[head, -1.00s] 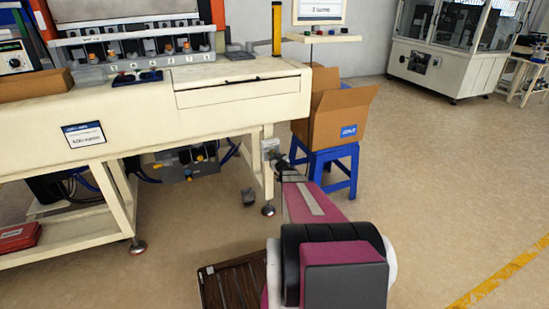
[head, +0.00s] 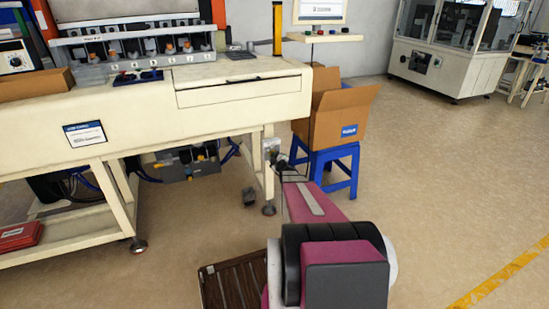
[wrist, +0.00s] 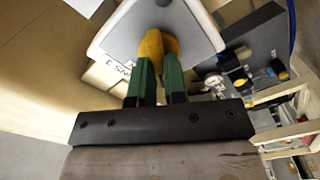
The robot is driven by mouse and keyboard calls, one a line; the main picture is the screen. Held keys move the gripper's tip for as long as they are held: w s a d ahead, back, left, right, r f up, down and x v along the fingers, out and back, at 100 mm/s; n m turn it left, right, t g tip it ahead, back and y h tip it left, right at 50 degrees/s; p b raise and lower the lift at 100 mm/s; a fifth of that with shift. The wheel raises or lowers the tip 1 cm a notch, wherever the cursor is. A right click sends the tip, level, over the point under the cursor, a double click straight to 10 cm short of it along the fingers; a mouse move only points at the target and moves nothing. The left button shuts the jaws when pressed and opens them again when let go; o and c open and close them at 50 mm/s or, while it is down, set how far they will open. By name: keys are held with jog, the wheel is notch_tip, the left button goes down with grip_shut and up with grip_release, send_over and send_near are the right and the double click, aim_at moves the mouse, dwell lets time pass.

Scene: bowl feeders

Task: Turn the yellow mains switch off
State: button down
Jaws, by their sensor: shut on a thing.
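The yellow mains switch (wrist: 152,43) is a rounded yellow knob on a pale grey box (wrist: 112,42) in the wrist view. My gripper (wrist: 158,64) has its two green fingers closed on either side of the knob. The knob looks turned roughly along the line of the fingers; its exact angle and any marks under it are hard to tell. In the head view the small grey box (head: 270,145) is on the front leg of the cream bench, with my arm reaching to it; the knob is hidden there.
The cream bench (head: 215,128) stands just beyond my arm. A cardboard box (head: 338,120) rests on a blue stool (head: 345,170) to the right of the switch box. The floor (head: 440,190) at the right is clear.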

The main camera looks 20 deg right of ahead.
jog(key=n, duration=0.6)
jog(key=shift+f, duration=0.15)
jog(key=shift+a, duration=0.1)
dwell(0.5)
jog(key=c, duration=1.2)
grip_release()
jog(key=shift+o, duration=0.2)
jog(key=s, duration=1)
jog(key=shift+s+d, duration=0.2)
jog(key=shift+s, duration=0.2)
